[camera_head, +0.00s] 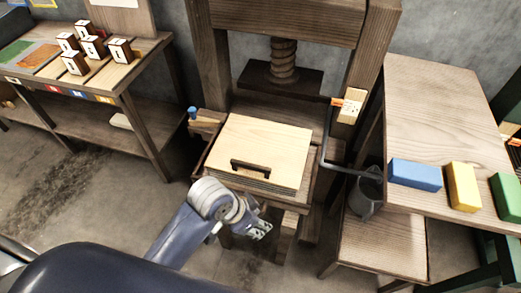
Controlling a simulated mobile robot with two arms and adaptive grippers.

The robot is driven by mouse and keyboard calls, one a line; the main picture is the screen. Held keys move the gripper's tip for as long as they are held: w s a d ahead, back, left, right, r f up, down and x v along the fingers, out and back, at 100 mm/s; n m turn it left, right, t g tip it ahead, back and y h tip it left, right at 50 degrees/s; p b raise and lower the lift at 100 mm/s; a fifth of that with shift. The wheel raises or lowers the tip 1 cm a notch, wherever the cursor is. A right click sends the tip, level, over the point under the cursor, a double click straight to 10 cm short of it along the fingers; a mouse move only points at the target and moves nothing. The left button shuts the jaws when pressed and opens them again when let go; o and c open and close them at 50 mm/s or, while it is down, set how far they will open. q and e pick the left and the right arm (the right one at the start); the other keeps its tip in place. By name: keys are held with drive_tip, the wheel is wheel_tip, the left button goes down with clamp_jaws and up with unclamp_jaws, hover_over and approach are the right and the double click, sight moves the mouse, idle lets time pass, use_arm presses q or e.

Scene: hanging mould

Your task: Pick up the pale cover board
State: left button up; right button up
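The pale cover board (265,137) is a light wooden rectangle lying flat on top of a layered stack on the press bed. A dark bar handle (263,166) is fixed near its front edge. My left gripper (263,231) is in front of and below the board's front edge, apart from the handle. The gripper looks empty, but its fingers are too small to tell open from shut. My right gripper is not in view.
The wooden press frame with its screw (284,62) rises behind the board. A right table (430,105) holds blue, yellow and green blocks. A left table (150,52) bears several lettered blocks. Floor at left is clear.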

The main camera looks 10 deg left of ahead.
use_arm(q)
drive_tip(key=w+d+r+m, duration=0.3)
drive_tip(key=w+d+m, duration=0.1)
drive_tip(key=m, duration=0.1)
wheel_tip(320, 180, up, 9)
drive_tip(key=m+g+y, duration=0.3)
drive_tip(key=m+y, duration=0.2)
drive_tip(key=m, duration=0.1)
hover_over(251, 164)
drive_tip(key=shift+s+d+r, duration=0.1)
drive_tip(key=shift+s+d, duration=0.15)
drive_tip(key=shift+d, duration=0.05)
drive_tip(key=f, duration=0.5)
drive_tip(key=shift+a, duration=0.35)
drive_tip(key=shift+w+f+p, duration=0.15)
drive_tip(key=shift+f+p, duration=0.5)
drive_tip(key=shift+f, duration=2.15)
drive_tip(key=shift+c, duration=0.6)
drive_tip(key=shift+r, duration=0.1)
clamp_jaws()
